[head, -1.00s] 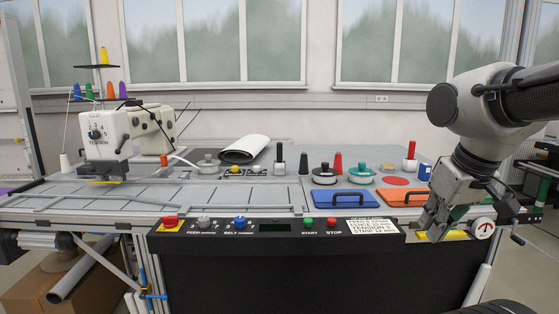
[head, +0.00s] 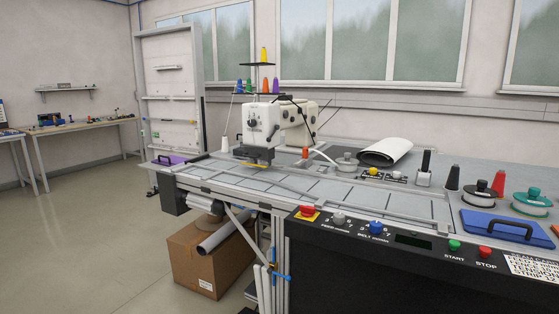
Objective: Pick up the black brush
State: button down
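No object shows clearly as a black brush. The likeliest is an upright black-handled piece (head: 424,167) with a pale block-like lower part, standing on the right half of the sewing table (head: 330,187) in the head view. It is too small to tell for sure. A black cone (head: 452,178) stands just right of it, with a gap between them. My gripper is out of view, so its state and any load are hidden.
A white roll (head: 386,152) and a sewing machine (head: 262,125) stand further left. A cardboard box (head: 208,262) is below. The floor (head: 90,235) at left is open.

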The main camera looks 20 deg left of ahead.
aim_at(427, 153)
jog(key=i+j, duration=0.15)
jog(key=j, duration=0.3)
jog(key=i+j+z, duration=0.1)
jog(key=j, duration=0.3)
jog(key=i+j+z, duration=0.1)
jog(key=j, duration=0.35)
jog(key=i+j, duration=0.2)
jog(key=j, duration=0.25)
jog(key=i+j+z, duration=0.1)
jog(key=j, duration=0.35)
jog(key=i+j, duration=0.1)
jog(key=j, duration=0.4)
jog(key=l+z, duration=0.05)
